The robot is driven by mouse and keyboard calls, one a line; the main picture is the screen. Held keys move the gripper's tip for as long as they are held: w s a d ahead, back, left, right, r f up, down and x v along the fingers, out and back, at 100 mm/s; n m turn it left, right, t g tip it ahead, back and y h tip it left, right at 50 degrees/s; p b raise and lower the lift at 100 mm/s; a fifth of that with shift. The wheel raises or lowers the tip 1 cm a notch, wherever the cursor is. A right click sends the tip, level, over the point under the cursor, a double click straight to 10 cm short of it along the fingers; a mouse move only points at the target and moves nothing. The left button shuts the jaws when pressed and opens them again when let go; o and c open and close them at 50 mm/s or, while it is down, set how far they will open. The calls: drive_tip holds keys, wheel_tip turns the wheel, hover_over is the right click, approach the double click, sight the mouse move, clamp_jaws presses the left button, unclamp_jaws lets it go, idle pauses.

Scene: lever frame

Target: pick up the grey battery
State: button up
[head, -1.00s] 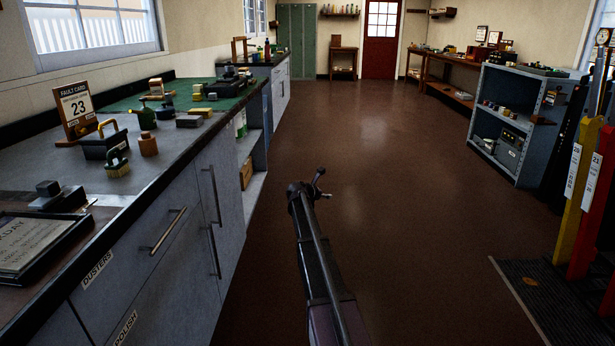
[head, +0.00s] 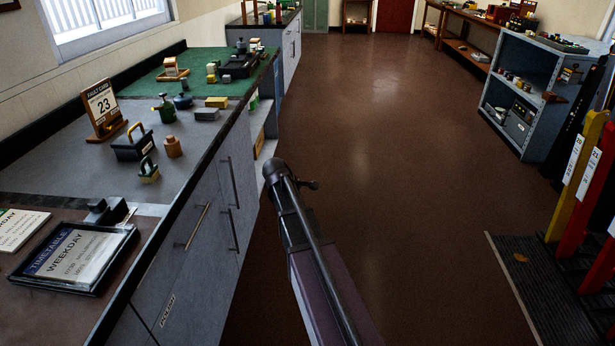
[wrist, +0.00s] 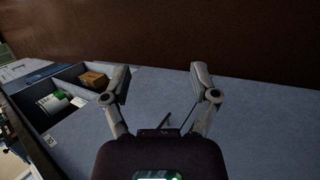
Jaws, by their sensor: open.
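A grey block (head: 207,114), which looks like the grey battery, lies flat on the counter's grey top near its right edge, in front of a yellow block (head: 216,102). I cannot read any label on it. My gripper (wrist: 160,80) is open and empty in the wrist view, its two fingers spread in front of the grey cabinet side. In the head view my arm reaches up over the floor beside the counter; the fingers are not clear there. The grey block does not show in the wrist view.
The counter (head: 60,176) also holds a fault card stand (head: 103,108), a dark handled box (head: 133,143), a brown pot (head: 173,147), a green oil can (head: 165,108) and a timetable frame (head: 75,258). Open shelves hold a cardboard box (wrist: 93,79).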

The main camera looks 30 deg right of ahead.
drive_tip(key=s+a+r+m+g+y+p, duration=0.1)
drive_tip(key=s+a+r+m+y+p, duration=0.2)
drive_tip(key=s+a+r+p, duration=0.5)
drive_tip(key=s+a+r+m+g+y+p, duration=0.2)
drive_tip(key=s+a+r+m+p, duration=0.4)
drive_tip(key=s+a, duration=0.7)
wheel_tip(320, 180, up, 2)
drive_tip(key=y+p, duration=0.1)
drive_tip(key=p, duration=0.3)
drive_tip(key=shift+s+r+m, duration=0.25)
drive_tip(key=shift+s+m, duration=0.05)
